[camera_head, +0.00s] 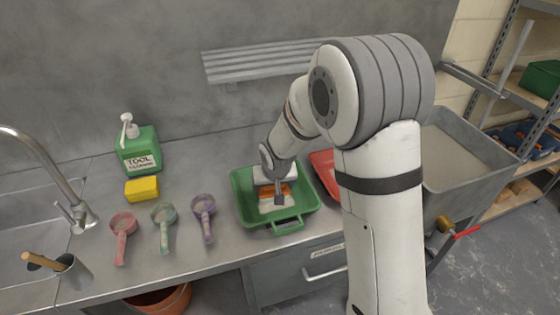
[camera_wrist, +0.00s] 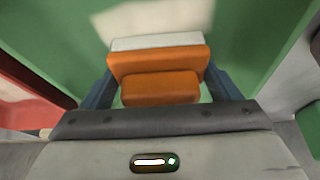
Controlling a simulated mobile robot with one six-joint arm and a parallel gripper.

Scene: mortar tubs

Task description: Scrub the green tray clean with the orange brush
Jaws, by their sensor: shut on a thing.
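The green tray (camera_head: 241,203) lies on the steel counter at the middle of the head view, and its green surface also fills much of the wrist view (camera_wrist: 50,35). My gripper (camera_head: 277,192) is over the inside of the tray. It is shut on the orange brush (camera_wrist: 158,75), whose orange body sits between the fingers with a pale edge at its far side. A whitish patch (camera_wrist: 150,18) shows on the tray beyond the brush. I cannot tell whether the bristles touch the tray floor.
A red tray (camera_head: 323,167) lies right of the green tray, partly behind my arm. Red, green and purple scoops (camera_head: 204,206), a yellow sponge (camera_head: 142,189) and a green soap bottle (camera_head: 138,150) stand to the left. A sink tap (camera_head: 50,165) is far left; a grey tub (camera_head: 480,185) is right.

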